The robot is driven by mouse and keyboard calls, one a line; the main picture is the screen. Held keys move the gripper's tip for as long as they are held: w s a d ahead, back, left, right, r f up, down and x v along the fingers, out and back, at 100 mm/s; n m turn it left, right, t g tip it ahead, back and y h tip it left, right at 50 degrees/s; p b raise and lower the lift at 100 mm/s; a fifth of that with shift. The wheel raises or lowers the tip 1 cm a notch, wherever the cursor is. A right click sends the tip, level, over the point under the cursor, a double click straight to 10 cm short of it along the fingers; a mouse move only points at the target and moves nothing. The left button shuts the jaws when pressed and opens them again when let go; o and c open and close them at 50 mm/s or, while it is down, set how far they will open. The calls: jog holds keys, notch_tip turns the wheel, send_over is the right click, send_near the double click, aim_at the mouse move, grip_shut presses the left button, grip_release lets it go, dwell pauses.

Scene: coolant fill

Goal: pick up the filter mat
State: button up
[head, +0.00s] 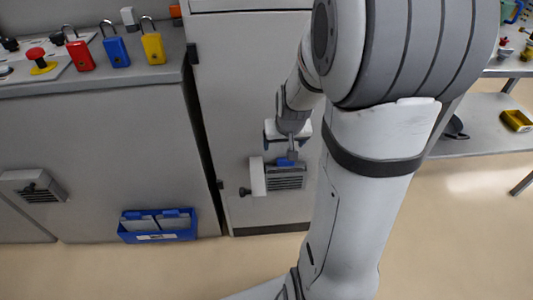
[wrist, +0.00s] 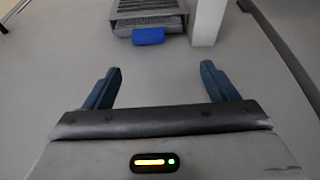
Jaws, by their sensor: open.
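The filter housing (head: 286,181) is a grey slatted vent on the tall cabinet's front, with its pale cover (head: 257,176) swung out to the left. In the wrist view the housing (wrist: 150,22) is at the top, with the open cover (wrist: 207,22) on its right. A bright blue tab (wrist: 148,36) sticks out of the housing; whether it belongs to the filter mat I cannot tell, and the mat itself is not clearly visible. My gripper (wrist: 160,70) is open and empty, its dark blue fingers apart, short of the tab. In the head view my gripper (head: 291,148) is just above the housing.
A blue bin (head: 157,236) with pale flat panels is mounted low on the left cabinet. Another vent (head: 33,186) is further left. Red, blue and yellow padlocks (head: 115,51) stand on the ledge above. The open cover stands out beside the housing. The floor is clear.

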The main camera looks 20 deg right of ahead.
jog(key=d+b+x, duration=0.2)
jog(key=b+x, duration=0.2)
jog(key=x, duration=0.8)
jog(key=shift+s+d+f, duration=0.1)
jog(key=shift+s, duration=0.05)
jog(key=shift+c, duration=0.4)
jog(key=c, duration=1.3)
